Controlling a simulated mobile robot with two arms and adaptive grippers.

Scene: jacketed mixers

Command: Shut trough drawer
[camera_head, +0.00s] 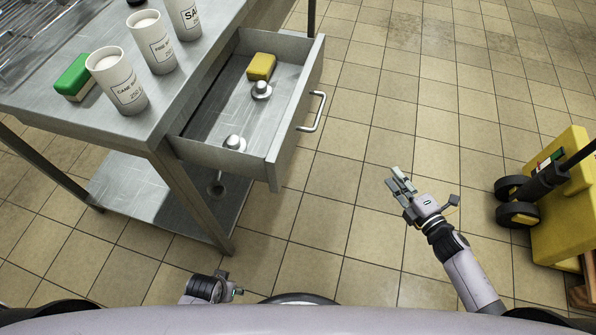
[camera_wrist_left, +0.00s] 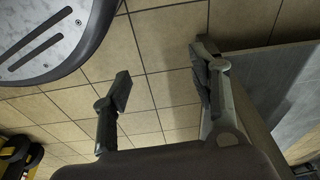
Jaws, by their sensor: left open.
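The metal trough drawer (camera_head: 284,150) is pulled out from the right side of the steel table in the head view. Its bar handle (camera_head: 321,112) is on the drawer's right-hand front face. Inside lie a yellow block (camera_head: 261,67) and two metal knob-like pieces (camera_head: 261,90). My right gripper (camera_head: 392,177) is over the floor, right of and apart from the handle; its fingers look parted and empty. My left gripper (camera_wrist_left: 160,88) is open, with only floor tiles between its fingers. In the head view, the left wrist is low, near the bottom edge, and its fingers are mostly hidden.
The steel table (camera_head: 150,128) carries white labelled cups (camera_head: 117,82) and a green sponge (camera_head: 73,77). A lower shelf (camera_head: 160,195) is under it. A yellow wheeled cart (camera_head: 562,200) stands at the right. The tiled floor (camera_head: 400,90) right of the drawer is clear.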

